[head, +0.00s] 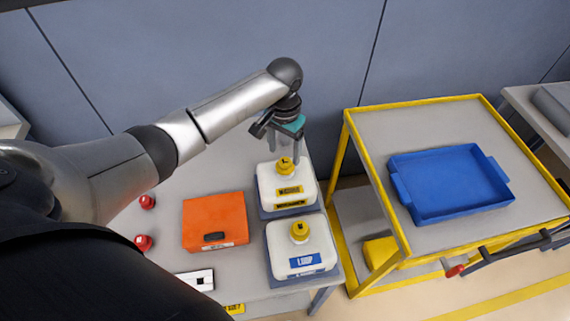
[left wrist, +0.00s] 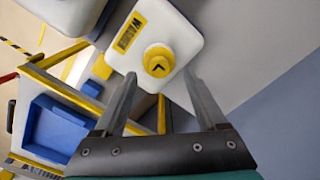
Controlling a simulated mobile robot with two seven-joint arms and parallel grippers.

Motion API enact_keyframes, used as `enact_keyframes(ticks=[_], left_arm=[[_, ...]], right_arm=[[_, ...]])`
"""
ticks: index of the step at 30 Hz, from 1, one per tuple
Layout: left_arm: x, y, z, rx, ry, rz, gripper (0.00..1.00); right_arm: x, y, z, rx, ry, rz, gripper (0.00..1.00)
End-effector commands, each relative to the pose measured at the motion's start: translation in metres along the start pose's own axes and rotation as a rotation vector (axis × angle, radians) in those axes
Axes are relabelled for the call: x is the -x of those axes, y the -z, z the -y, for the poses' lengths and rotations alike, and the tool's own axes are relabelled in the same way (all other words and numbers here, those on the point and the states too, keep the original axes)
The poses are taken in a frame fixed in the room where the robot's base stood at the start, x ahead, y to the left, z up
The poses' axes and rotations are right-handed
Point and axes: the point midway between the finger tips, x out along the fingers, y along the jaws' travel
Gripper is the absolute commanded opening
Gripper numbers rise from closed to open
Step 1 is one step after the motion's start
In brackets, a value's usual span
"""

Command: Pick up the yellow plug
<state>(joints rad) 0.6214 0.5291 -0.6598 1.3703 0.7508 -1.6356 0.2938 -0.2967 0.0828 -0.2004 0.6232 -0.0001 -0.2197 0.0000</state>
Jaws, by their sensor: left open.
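A yellow plug (head: 285,165) sits on top of the white tank with the yellow WASHER label (head: 270,190). In the left wrist view the plug (left wrist: 159,62) shows from above with a dark arrow mark. A second yellow plug (head: 299,231) sits on the white tank with the blue LOOP label (head: 317,247). My left gripper (head: 284,154) is open above the WASHER tank. In the left wrist view its fingertips (left wrist: 160,76) lie to either side of the plug's lower edge, with nothing held. I cannot tell the height gap exactly. My right gripper is not in view.
An orange box (head: 214,221) lies on the grey table left of the tanks, near red knobs (head: 144,242). A yellow-framed cart (head: 375,125) with a blue tray (head: 450,183) stands to the right. A grey-blue wall rises behind.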

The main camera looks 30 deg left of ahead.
Motion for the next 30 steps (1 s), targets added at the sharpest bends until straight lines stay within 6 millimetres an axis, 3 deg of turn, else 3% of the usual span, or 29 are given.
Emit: enact_keyframes(ticks=[6,15,30], left_arm=[[-0.030,0.000,-0.002,0.000,0.000,0.001,0.74],[-0.033,0.000,-0.002,-0.001,0.001,-0.001,0.73],[-0.033,0.000,-0.002,-0.001,0.000,-0.001,0.16]], right_arm=[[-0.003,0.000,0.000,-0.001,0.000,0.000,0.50],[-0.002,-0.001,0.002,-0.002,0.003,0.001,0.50],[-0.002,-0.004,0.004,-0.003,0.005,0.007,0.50]])
